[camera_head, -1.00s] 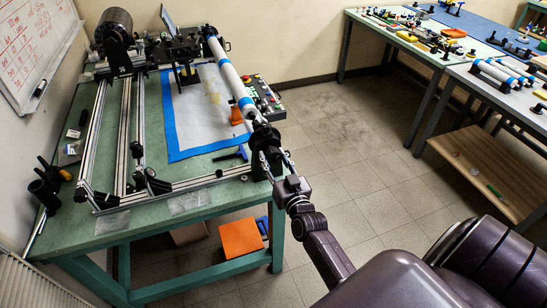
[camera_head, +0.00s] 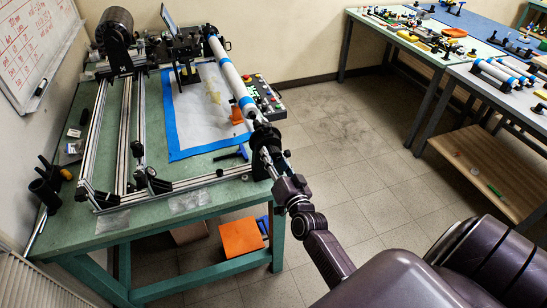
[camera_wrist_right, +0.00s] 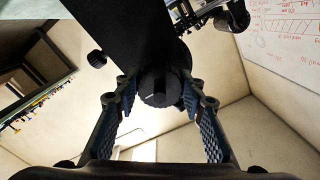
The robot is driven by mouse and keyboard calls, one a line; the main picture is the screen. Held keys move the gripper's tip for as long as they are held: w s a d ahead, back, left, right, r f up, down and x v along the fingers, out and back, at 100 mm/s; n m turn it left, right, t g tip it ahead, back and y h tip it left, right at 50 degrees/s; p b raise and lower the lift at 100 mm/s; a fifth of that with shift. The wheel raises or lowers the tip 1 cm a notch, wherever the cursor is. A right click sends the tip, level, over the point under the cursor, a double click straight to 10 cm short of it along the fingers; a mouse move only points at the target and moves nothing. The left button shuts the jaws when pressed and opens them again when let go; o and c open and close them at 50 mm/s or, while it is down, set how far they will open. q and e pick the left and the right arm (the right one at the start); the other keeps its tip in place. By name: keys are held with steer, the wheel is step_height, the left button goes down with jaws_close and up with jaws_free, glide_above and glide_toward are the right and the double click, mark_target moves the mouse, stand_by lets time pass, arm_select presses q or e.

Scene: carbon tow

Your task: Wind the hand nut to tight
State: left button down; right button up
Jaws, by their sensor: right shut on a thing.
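The hand nut (camera_wrist_right: 158,86) is a dark round knob with a pale mark, seen end-on in the middle of the right wrist view. My right gripper (camera_wrist_right: 160,94) has its two blue-padded fingers on either side of it, with the tips at its rim, shut on it. In the head view my right gripper (camera_head: 270,160) reaches the near end of the white roller (camera_head: 231,78) with blue bands, at the bench's right front corner. The nut is hard to make out there among dark parts. My left gripper is not in view.
The green bench (camera_head: 215,200) carries a metal rail frame (camera_head: 128,120), a blue-edged sheet (camera_head: 205,115) and a control box with buttons (camera_head: 264,98). An orange box (camera_head: 240,238) is under the bench. The floor to the right is clear up to other tables.

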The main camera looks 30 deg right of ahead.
steer(key=o, duration=1.2)
steer(key=shift+c, duration=0.2)
steer(key=v, duration=1.2)
steer(key=s+a+f+n+g+y+b, duration=0.1)
steer(key=s+a+f+n+g, duration=0.2)
steer(key=f, duration=0.9)
steer(key=s+a+f+n+g+y, duration=0.1)
steer(key=s+a+f+g+y, duration=0.25)
steer(key=f, duration=0.85)
steer(key=s+a+f+n+g+b, duration=0.15)
steer(key=s+a+f, duration=0.35)
steer(key=f, duration=0.6)
steer(key=s+f+n+g, duration=0.3)
steer(key=s+f, duration=0.6)
steer(key=s, duration=0.5)
steer(key=s+f+n+g, duration=0.3)
steer(key=s+f+g, duration=0.2)
steer(key=s, duration=0.9)
step_height(320, 180, down, 4)
steer(key=shift+s+r+g, duration=0.15)
steer(key=shift+s+g, duration=0.15)
steer(key=shift+s, duration=0.1)
